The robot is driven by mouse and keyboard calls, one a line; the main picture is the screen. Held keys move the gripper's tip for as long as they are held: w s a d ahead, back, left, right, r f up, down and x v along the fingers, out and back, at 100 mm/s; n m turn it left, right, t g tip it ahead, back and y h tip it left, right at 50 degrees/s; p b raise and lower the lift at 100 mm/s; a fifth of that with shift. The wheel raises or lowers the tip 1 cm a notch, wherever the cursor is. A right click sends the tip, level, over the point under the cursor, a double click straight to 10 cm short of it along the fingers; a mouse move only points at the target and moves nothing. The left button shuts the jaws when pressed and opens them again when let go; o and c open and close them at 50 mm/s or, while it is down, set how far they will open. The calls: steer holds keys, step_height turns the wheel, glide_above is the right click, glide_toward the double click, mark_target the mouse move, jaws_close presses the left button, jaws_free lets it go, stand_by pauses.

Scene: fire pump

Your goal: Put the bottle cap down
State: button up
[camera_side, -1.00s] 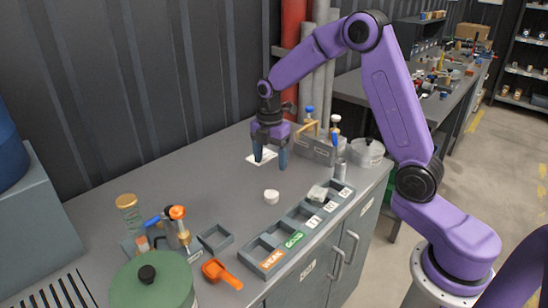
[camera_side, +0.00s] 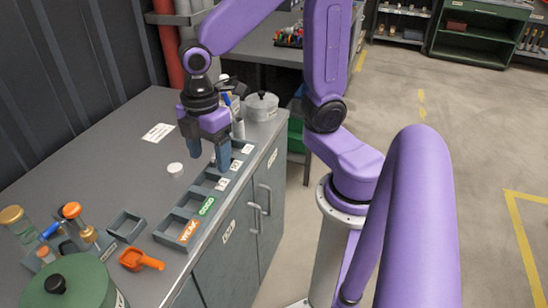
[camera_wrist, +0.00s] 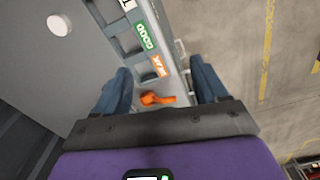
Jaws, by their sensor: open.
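A small white round piece, which looks like the bottle cap (camera_side: 175,169), rests on the grey bench top (camera_side: 110,170), apart from my gripper. It also shows at the upper left of the wrist view (camera_wrist: 59,24). My gripper (camera_side: 209,163) points down over the far part of the long compartment tray (camera_side: 165,236), to the right of the white piece. The fingers hide part of the tray's far compartments.
The tray lies along the bench's front edge, with labels including WEAK and GOOD. An orange scoop (camera_side: 140,260), a small square tray (camera_side: 126,226), a green lidded pot (camera_side: 70,285) and a glass jar (camera_side: 18,226) stand nearer. A lidded pot (camera_side: 262,107) stands at the back.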

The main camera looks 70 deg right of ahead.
steer(key=s+d+m, duration=0.2)
steer(key=s, duration=1.1)
steer(key=shift+d+m, duration=0.4)
